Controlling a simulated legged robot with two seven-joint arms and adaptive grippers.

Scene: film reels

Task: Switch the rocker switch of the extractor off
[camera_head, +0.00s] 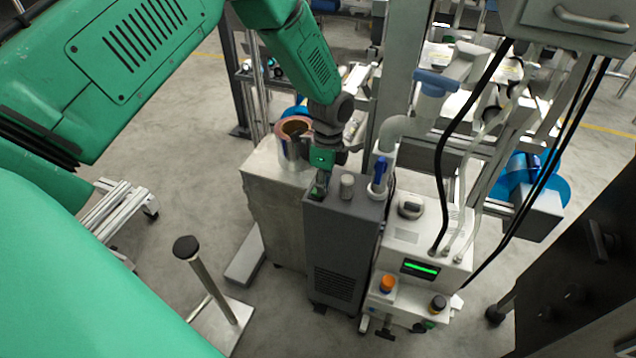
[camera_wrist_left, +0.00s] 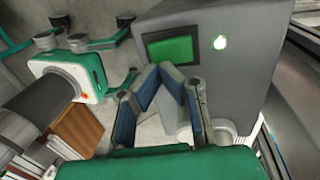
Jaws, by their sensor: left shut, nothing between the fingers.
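The extractor appears to be the dark grey box (camera_head: 343,240) with a vented front, in the middle of the head view. In the wrist view the fingers of the left gripper (camera_wrist_left: 160,70) are closed and empty, with tips close to the green rectangle's lower edge. Contact cannot be told. My right gripper is not in view.
A white machine (camera_head: 425,235) with a green display stands right of the box. A pale cabinet (camera_head: 272,205) stands left, with a copper-rimmed vessel (camera_head: 294,127) on top. Black cables (camera_head: 448,160) hang at the right. A post with a black knob (camera_head: 186,247) stands front left.

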